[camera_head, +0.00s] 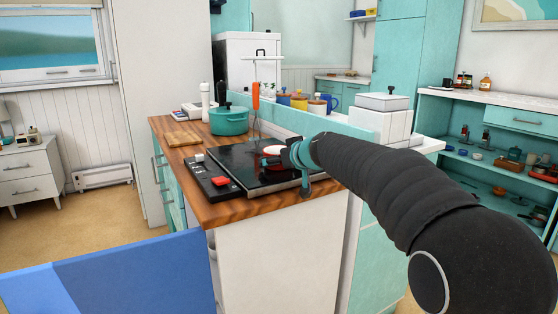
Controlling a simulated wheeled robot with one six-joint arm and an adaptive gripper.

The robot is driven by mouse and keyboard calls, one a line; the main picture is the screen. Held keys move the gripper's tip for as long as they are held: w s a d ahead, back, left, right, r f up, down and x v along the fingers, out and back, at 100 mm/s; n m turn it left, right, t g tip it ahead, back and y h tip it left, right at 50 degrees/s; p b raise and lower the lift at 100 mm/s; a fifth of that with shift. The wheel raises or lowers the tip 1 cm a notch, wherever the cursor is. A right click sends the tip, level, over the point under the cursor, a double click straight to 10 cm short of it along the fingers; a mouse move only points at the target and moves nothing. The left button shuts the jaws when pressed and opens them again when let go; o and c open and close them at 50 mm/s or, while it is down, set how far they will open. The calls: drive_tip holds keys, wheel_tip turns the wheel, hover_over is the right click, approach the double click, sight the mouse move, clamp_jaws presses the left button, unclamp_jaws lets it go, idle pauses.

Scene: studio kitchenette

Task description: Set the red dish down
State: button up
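My gripper (290,153) is at the end of my dark arm, over the right part of the black cooktop (250,175). A small round dish (272,150), pale inside with a red edge, sits at the fingertips, and the gripper looks shut on its right edge. The dish looks roughly level and above the cooktop, with a reddish reflection below it. The exact gap under it cannot be told. My gripper and arm hide the dish's right side and part of the counter behind.
The wooden counter (185,131) bears a teal lidded pot (229,121), a white bottle (205,101) and a control strip with a red block (221,182). An orange-handled utensil (256,95) hangs behind the cooktop.

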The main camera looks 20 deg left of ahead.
drive_tip(key=shift+r, duration=0.15)
drive_tip(key=b+v, duration=0.2)
drive_tip(key=v, duration=1)
drive_tip(key=s+d+f+m+g+h, duration=0.1)
drive_tip(key=s+d+f+m+h, duration=0.2)
drive_tip(key=s+d+f, duration=0.4)
drive_tip(key=s+d+f+m+g+h, duration=0.1)
drive_tip(key=s+d+f+m+h, duration=0.2)
drive_tip(key=s+d+f, duration=0.4)
drive_tip(key=s+d+f+m+g+h, duration=0.1)
drive_tip(key=s+d+f+m+h, duration=0.3)
drive_tip(key=s+d, duration=1.5)
wheel_tip(320, 180, down, 4)
drive_tip(key=shift+s+d+f, duration=0.1)
drive_tip(key=shift+s+d, duration=0.2)
drive_tip(key=shift+d, duration=0.55)
